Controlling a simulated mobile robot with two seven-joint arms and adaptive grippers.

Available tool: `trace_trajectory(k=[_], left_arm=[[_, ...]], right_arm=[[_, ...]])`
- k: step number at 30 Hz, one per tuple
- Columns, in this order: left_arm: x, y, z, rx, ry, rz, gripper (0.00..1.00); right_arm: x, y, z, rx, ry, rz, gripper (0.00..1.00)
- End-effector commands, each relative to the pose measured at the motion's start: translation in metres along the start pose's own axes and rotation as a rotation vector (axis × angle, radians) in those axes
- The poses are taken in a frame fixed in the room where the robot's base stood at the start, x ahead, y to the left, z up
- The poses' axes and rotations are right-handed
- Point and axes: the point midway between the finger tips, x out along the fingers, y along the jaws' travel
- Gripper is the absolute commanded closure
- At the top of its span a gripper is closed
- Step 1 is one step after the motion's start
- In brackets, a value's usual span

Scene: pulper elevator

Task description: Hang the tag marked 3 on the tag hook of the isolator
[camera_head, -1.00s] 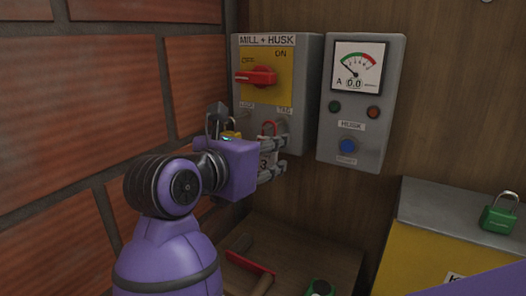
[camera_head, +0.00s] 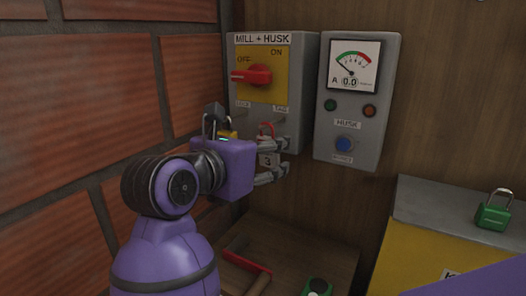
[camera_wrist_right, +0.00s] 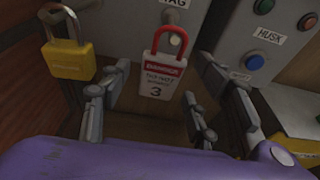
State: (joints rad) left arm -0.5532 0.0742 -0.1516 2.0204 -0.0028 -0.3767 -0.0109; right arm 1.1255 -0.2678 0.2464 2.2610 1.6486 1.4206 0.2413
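The isolator (camera_head: 236,100) is a grey box labelled MILL + HUSK, with a red handle (camera_head: 251,75) pointing toward OFF. The tag marked 3 (camera_wrist_right: 161,77), white with a red DANGER band, hangs upright by its red loop under the TAG label. The loop appears to be around the tag hook (camera_wrist_right: 174,41). The tag also shows in the head view (camera_head: 268,160), partly covered by the fingers. My right gripper (camera_head: 283,158) is open around the tag; in the wrist view its fingers stand apart from it on both sides. My left gripper is not in view.
A yellow padlock (camera_wrist_right: 70,60) hangs left of the tag. The HUSK meter box (camera_head: 324,140) is close on the right. A green padlock (camera_head: 493,216) stands on the grey-topped yellow box (camera_head: 420,243). A red-handled item (camera_head: 247,262) lies below. A brick wall is at left.

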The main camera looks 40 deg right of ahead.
Motion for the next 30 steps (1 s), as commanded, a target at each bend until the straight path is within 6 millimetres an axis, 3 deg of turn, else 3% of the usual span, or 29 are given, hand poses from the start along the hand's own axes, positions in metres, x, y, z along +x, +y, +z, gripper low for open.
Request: trace_trajectory(k=[7,11,24,30], left_arm=[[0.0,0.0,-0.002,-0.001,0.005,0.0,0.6],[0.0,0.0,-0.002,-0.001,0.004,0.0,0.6],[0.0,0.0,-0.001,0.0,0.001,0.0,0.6],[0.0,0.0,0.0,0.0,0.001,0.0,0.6]], right_arm=[[-0.002,0.0,0.0,0.0,0.0,0.001,0.44],[-0.013,0.001,0.0,0.0,0.001,0.003,0.44],[-0.1,0.0,0.0,0.0,-0.002,0.002,0.44],[-0.118,0.0,0.0,0.0,-0.001,0.0,0.44]])
